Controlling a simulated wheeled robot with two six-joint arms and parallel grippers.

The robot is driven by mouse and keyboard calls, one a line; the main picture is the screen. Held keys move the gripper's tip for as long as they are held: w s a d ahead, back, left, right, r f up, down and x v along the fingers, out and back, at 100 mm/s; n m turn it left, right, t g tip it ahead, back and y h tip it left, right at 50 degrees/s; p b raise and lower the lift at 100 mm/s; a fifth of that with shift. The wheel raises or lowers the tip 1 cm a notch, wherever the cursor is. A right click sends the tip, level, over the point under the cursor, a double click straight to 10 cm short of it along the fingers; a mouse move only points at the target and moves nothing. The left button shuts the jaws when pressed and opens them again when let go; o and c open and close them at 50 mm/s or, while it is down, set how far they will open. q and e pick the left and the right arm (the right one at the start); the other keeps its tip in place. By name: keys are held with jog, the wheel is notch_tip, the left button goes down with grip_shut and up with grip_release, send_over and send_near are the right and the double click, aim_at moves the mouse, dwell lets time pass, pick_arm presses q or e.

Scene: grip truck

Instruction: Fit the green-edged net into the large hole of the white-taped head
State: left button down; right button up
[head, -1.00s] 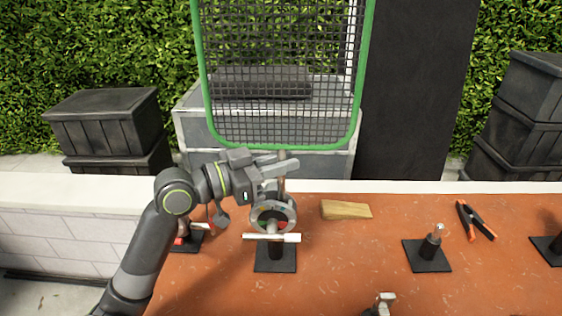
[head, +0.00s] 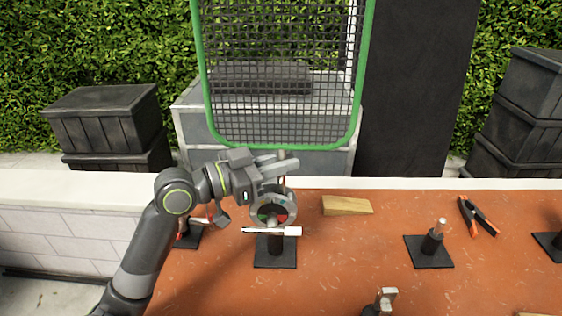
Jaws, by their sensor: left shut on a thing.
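The green-edged net (head: 282,100) stands upright at the top centre, a dark mesh in a green frame whose top is cut off. Its thin stem (head: 282,154) comes down from the bottom edge. My left gripper (head: 285,166) is shut on this stem. Just below is a round grey grip head (head: 288,212) with red and dark parts, on a black stand (head: 275,256). A white-taped handle (head: 290,231) crosses its front. The stem's lower end is close above or behind the head; I cannot tell whether it is in a hole. My right gripper is not in view.
Another head with red parts (head: 189,232) stands at the left behind my arm. A wooden wedge (head: 346,206), a stand with a pin (head: 431,247) and an orange-black clamp (head: 479,216) lie to the right. A grey metal piece (head: 384,301) shows at the bottom edge.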

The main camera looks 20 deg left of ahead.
pick_arm(q)
jog(key=shift+f, duration=0.2)
jog(key=c, duration=1.3)
grip_release()
jog(key=shift+c, duration=0.2)
